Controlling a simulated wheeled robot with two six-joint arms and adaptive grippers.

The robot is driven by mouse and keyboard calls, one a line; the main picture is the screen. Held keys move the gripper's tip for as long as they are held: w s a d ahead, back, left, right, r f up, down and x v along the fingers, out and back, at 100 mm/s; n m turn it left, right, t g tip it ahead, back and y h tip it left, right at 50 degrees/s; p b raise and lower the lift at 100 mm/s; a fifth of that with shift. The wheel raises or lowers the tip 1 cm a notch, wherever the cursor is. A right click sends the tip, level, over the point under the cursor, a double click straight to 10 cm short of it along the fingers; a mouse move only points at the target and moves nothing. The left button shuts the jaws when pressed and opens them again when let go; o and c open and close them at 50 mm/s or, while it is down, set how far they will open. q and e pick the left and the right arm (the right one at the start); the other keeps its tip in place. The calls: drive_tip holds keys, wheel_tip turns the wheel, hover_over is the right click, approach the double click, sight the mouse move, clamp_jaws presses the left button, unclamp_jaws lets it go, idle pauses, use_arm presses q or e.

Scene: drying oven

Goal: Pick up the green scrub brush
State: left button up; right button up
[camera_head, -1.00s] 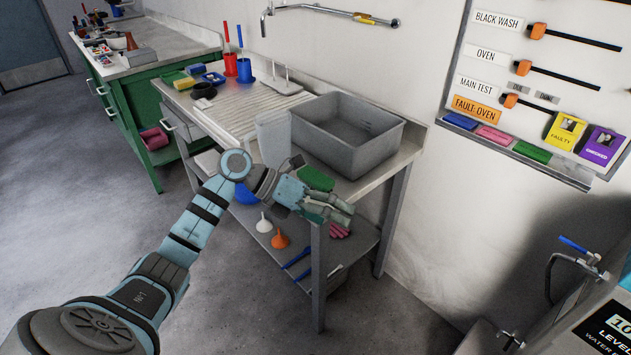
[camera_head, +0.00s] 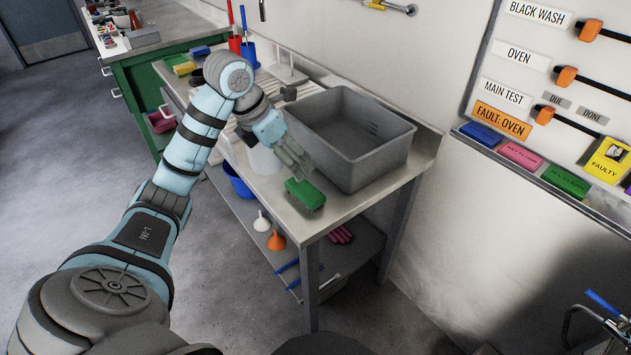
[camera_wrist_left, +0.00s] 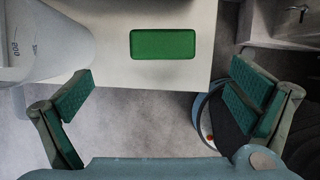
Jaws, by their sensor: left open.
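The green scrub brush (camera_head: 305,194) lies on the front right part of the metal sink bench (camera_head: 335,212), just in front of the grey basin. In the left wrist view the brush (camera_wrist_left: 163,44) is a green rectangle near the bench edge, ahead of the fingers and between their lines. My left gripper (camera_head: 297,166) is above the bench, just behind and left of the brush in the head view. In the left wrist view its two green-padded fingers (camera_wrist_left: 160,98) are wide apart with nothing between them. My right gripper is not in view.
The grey basin (camera_head: 345,178) stands directly behind the brush. A pale translucent container (camera_head: 264,160) stands left of the gripper and shows large in the left wrist view (camera_wrist_left: 45,40).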

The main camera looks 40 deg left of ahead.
use_arm(q)
drive_tip(key=x, duration=0.2)
drive_tip(key=b+x, duration=0.1)
drive_tip(key=x, duration=0.1)
drive_tip(key=b+x, duration=0.1)
drive_tip(key=x, duration=0.1)
drive_tip(key=shift+s+d+f, duration=0.15)
drive_tip(key=shift+s+f, duration=0.05)
drive_tip(key=shift+f, duration=0.3)
drive_tip(key=b+x, duration=0.1)
drive_tip(key=x, duration=0.5)
drive_tip(key=shift+w+d+f, duration=0.1)
drive_tip(key=shift+w+f, duration=0.1)
drive_tip(key=shift+f, duration=0.1)
drive_tip(key=c, duration=0.9)
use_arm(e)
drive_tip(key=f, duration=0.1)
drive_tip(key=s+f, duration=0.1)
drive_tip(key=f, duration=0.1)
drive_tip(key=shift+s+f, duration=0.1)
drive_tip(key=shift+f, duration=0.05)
use_arm(q)
wheel_tip(320, 180, up, 13)
drive_tip(key=p, duration=0.5)
wheel_tip(320, 180, up, 7)
drive_tip(key=p, duration=0.7)
hover_over(304, 189)
drive_tip(key=shift+w, duration=0.15)
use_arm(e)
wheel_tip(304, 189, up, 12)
